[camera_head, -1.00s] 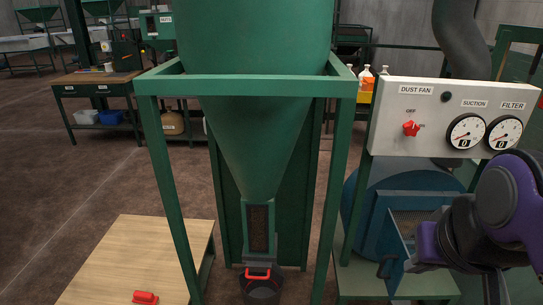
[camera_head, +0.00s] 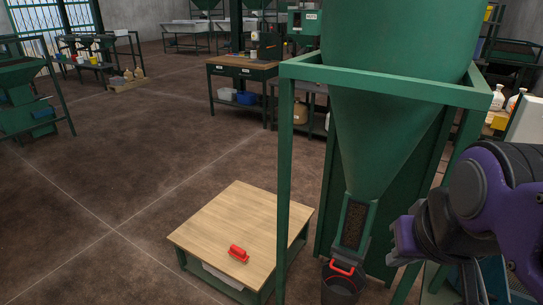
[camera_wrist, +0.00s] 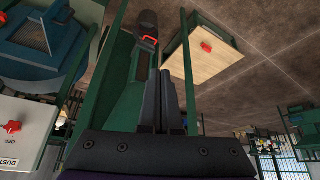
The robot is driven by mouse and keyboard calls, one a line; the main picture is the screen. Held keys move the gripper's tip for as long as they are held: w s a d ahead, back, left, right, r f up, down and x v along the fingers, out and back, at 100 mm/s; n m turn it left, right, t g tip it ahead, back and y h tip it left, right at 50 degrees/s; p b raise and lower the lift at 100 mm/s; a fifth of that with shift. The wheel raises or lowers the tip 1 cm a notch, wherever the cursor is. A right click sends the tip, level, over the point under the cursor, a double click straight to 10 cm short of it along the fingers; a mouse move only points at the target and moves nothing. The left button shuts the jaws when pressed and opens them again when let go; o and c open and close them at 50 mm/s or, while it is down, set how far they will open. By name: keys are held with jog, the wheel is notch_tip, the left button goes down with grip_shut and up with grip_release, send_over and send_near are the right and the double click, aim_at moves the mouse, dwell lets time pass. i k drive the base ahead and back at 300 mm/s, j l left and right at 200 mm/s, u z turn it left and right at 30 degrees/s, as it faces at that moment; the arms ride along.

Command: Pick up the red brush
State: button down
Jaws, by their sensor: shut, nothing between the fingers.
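The red brush (camera_head: 238,254) lies on the light wooden top of a low table (camera_head: 215,220), near its front right part. It also shows in the wrist view (camera_wrist: 207,47), on the same table top. My gripper (camera_wrist: 173,78) shows in the wrist view with its two dark fingers together and nothing between them. It is well apart from the brush. In the head view my arm is at the right edge, on the far side of the green hopper frame from the table.
The green hopper (camera_head: 395,110) and its frame post (camera_head: 284,190) stand between my arm and the table. A dark bucket with a red handle (camera_head: 342,285) sits under the hopper outlet. The floor left of the table is clear. A workbench (camera_head: 243,70) stands behind.

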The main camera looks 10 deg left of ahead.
aim_at(238, 253)
jog(key=u, duration=0.85)
jog(key=i+j+z, duration=0.3)
jog(key=i+j, duration=0.2)
jog(key=i+j+z, duration=0.3)
jog(key=i+j, duration=0.25)
